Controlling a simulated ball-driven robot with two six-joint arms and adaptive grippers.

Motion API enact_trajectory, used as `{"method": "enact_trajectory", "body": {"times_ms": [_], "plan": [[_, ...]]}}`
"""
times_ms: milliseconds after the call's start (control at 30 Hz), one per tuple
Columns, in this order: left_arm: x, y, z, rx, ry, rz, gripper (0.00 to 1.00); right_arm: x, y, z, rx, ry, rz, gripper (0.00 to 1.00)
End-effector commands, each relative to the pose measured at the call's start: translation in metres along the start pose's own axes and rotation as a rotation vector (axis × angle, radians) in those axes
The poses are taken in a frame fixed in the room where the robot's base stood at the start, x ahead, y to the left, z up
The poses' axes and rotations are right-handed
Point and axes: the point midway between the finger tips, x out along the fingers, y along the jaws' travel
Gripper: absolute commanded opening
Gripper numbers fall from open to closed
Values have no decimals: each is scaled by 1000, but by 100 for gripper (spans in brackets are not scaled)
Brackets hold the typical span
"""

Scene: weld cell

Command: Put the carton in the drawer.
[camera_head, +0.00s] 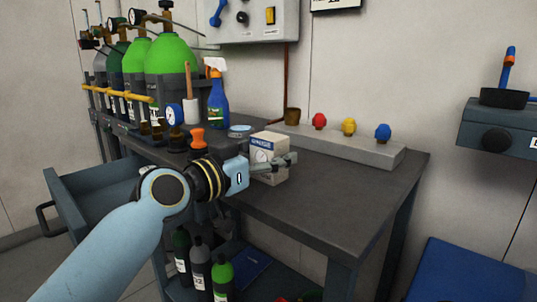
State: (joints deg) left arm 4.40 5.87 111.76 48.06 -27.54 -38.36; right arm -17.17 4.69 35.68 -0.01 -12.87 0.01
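The carton (264,141) is a small white box with a dark printed label, standing upright on the dark workbench (330,190). My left gripper (288,161) reaches in from the left, with its grey fingers across the front of the carton and partly hiding it. I cannot tell if the fingers touch the carton or how far apart they are. The drawer (66,203) is a blue-grey drawer pulled open at the left of the bench, with a dark handle (44,219). My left arm hides part of it. My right gripper is not in view.
A grey strip (350,145) with red, yellow and blue knobs lies along the back. The bench's right part is clear. Bottles (222,275) stand on the shelf below.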

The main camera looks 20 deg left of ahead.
Motion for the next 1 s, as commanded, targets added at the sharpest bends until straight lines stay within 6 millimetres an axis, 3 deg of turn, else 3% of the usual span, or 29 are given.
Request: {"method": "enact_trajectory", "body": {"times_ms": [433,800,1000], "plan": [[-4,0,-4,2,-1,0,81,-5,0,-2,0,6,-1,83],[-83,0,-3,5,-4,1,81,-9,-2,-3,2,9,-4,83],[-113,0,-3,3,-3,1,81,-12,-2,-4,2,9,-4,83]]}}
